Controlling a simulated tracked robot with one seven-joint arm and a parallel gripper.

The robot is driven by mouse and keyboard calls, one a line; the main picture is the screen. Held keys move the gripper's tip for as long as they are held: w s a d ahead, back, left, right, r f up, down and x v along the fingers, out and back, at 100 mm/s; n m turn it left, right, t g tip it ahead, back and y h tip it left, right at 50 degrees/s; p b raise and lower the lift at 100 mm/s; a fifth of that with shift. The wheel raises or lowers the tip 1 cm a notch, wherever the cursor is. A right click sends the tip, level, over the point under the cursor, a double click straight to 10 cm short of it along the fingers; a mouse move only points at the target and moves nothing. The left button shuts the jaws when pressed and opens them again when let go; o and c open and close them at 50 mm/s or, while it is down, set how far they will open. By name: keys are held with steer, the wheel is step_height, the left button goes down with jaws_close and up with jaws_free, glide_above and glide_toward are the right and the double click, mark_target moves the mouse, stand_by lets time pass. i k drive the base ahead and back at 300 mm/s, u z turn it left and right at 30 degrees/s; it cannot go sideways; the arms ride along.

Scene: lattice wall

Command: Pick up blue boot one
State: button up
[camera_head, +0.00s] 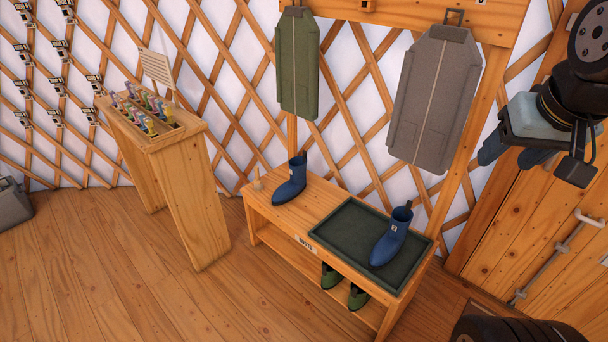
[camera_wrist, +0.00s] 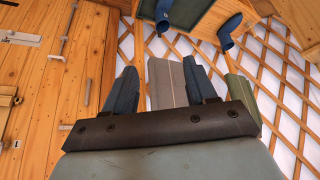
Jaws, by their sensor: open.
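Two blue boots stand upright on a low wooden bench. One blue boot (camera_head: 388,240) stands in the dark green tray (camera_head: 340,238) and has a small pale mark on its shaft, too small to read surely. The other blue boot (camera_head: 290,182) stands on bare wood left of the tray; no mark shows on it. In the wrist view, the tray boot (camera_wrist: 163,14) and the other boot (camera_wrist: 228,32) appear upside down at the top edge. My gripper (camera_head: 507,155) is open and empty, high at the right, well away from both boots. Its fingers also show in the wrist view (camera_wrist: 161,88).
A green panel (camera_head: 298,62) and a grey panel (camera_head: 434,95) hang above the wooden bench (camera_head: 262,218). Green footwear (camera_head: 357,297) sits on its lower shelf. A wooden stand (camera_head: 185,185) with colourful items is at left. A wooden door (camera_head: 545,215) is at right. Floor left of the bench is clear.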

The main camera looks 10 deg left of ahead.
mark_target(288, 191)
steer(key=z, duration=0.25)
steer(key=i, duration=0.2)
steer(key=z, duration=2.75)
steer(key=k, duration=1.95)
steer(key=z, duration=1.1)
steer(key=i, duration=0.1)
steer(key=u, duration=3.1)
